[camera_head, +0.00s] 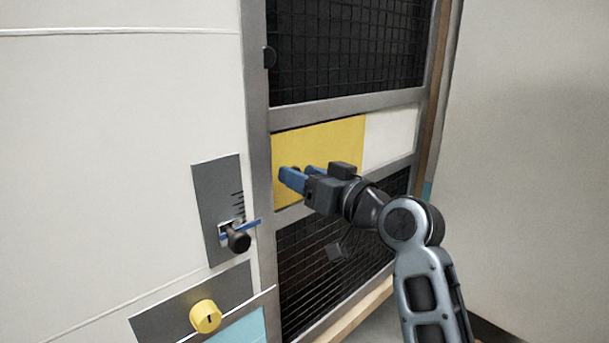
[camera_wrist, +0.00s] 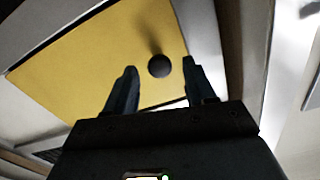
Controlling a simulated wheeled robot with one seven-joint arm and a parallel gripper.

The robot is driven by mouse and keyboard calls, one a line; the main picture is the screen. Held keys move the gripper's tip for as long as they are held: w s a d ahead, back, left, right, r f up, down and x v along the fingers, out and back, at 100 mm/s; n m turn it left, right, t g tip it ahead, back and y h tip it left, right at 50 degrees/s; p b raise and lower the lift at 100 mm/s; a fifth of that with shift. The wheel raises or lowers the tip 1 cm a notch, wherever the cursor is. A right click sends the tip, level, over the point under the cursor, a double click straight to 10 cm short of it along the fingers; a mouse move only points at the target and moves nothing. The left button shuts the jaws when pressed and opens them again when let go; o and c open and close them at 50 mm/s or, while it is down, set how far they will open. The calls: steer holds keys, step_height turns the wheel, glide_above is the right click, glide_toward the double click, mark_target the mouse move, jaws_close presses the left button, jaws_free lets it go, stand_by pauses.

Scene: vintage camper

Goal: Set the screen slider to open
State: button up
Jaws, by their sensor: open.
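The screen slider is a yellow panel (camera_head: 318,140) set in the middle band of the screen door, filling the left part of that band. A pale section (camera_head: 391,138) fills the right part. In the wrist view, the yellow panel (camera_wrist: 95,65) has a small dark round knob (camera_wrist: 159,66) on a thin stem. My gripper (camera_head: 296,173) has blue fingers and is open in front of the yellow panel. In the wrist view the knob appears between the fingertips, with gaps on both sides. In the head view my gripper hides the knob.
Dark mesh screens (camera_head: 345,50) lie above and below the band in a grey metal frame (camera_head: 256,110). At left are a grey plate with a black-knobbed lever (camera_head: 238,241) and a yellow round knob (camera_head: 205,316). A plain wall (camera_head: 530,150) stands at right.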

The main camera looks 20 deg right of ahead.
jaws_close()
stand_by(0.5)
